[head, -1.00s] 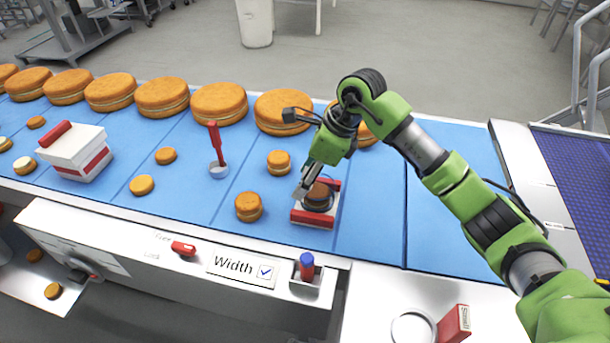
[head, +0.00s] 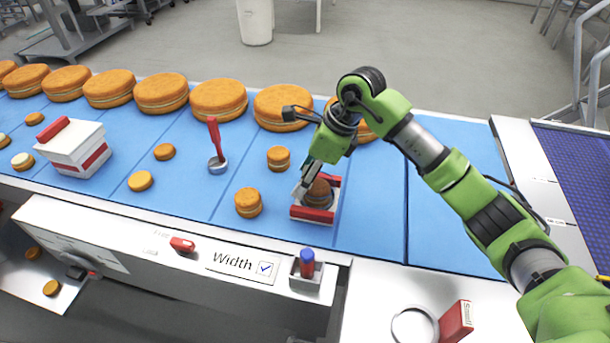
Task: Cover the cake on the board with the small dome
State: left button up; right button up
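A small round cake (head: 318,191) sits on a white board (head: 297,205) with red bars at its front and back. It looks darker than the other cakes, and I cannot tell whether a see-through dome is over it. My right gripper (head: 308,179) comes down from above at the cake's left and back side. Its fingers are small and partly hidden, so I cannot see whether they are open or hold anything. A clear-centred ring (head: 414,325) lies on the front ledge beside a red block (head: 455,321) marked "Small". My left gripper is out of view.
Large cakes (head: 219,97) line the far edge of the blue belt (head: 370,220). Small cakes (head: 248,202), a red-handled tool (head: 216,150) and a white box (head: 75,147) stand left of the board. The belt right of the board is clear.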

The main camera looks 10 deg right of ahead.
jog(key=shift+f+b, duration=0.25)
jog(key=shift+b, duration=0.05)
dwell(0.6)
jog(key=o, duration=1.6)
jog(key=shift+c, duration=0.2)
jog(key=shift+r+p, duration=1.7)
jog(key=shift+r, duration=1.85)
